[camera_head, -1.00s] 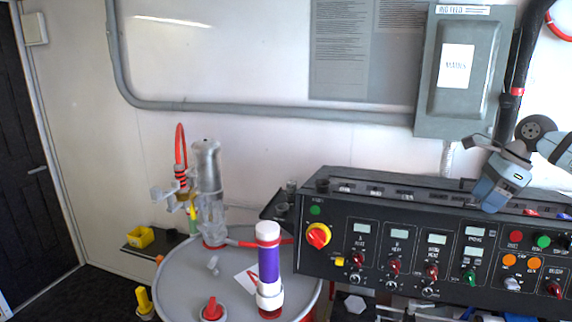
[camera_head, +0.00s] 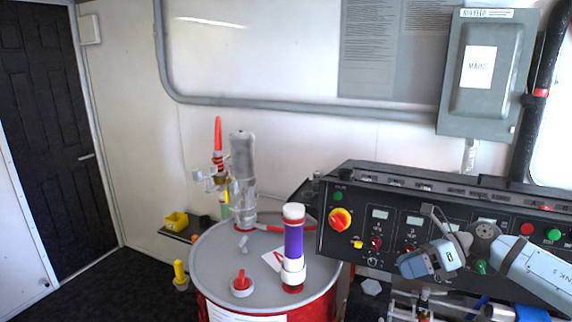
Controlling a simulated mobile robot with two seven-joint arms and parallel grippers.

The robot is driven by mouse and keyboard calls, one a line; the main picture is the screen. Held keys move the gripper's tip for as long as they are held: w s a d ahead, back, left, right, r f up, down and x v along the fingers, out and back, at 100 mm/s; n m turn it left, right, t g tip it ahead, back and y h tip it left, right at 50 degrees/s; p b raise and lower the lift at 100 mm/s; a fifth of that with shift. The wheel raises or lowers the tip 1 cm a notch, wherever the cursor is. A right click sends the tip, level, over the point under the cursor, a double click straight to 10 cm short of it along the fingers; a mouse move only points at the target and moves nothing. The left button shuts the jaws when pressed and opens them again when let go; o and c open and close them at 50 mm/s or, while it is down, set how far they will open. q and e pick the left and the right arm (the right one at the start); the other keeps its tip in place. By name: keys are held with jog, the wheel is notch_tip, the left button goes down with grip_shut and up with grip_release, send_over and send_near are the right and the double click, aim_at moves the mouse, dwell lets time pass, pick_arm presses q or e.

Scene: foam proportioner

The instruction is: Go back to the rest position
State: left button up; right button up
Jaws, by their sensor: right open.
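My right gripper (camera_head: 428,262), blue and grey, hangs in front of the black control panel (camera_head: 358,212) at the right. Its arm comes in from the right edge. It is open, and I see nothing held in it; its fingertips are hard to make out. It covers part of the panel's middle controls. My left gripper is out of view.
A red drum with a grey lid (camera_head: 215,268) stands left of the panel. On it are a clear and silver pump (camera_head: 242,175), a purple tube with white ends (camera_head: 293,240) and a red-handled cap (camera_head: 241,285). A black door (camera_head: 40,130) is far left; dark floor lies before it.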

jog(key=s+a+f+m+t+y, duration=0.5)
jog(key=a+f+m+t, duration=0.7)
jog(key=m, duration=0.6)
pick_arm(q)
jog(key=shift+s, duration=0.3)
pick_arm(e)
jog(key=s+d+f+m+g+h, duration=0.1)
jog(key=s+f+m+g+h, duration=0.2)
jog(key=s+f+m+h, duration=1.1)
jog(key=s+f+m, duration=0.7)
jog(key=s+m, duration=0.2)
jog(key=m, duration=0.1)
jog(key=shift+m+h, duration=0.4)
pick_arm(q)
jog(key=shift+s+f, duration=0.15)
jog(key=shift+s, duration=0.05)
pick_arm(e)
jog(key=shift+s, duration=0.1)
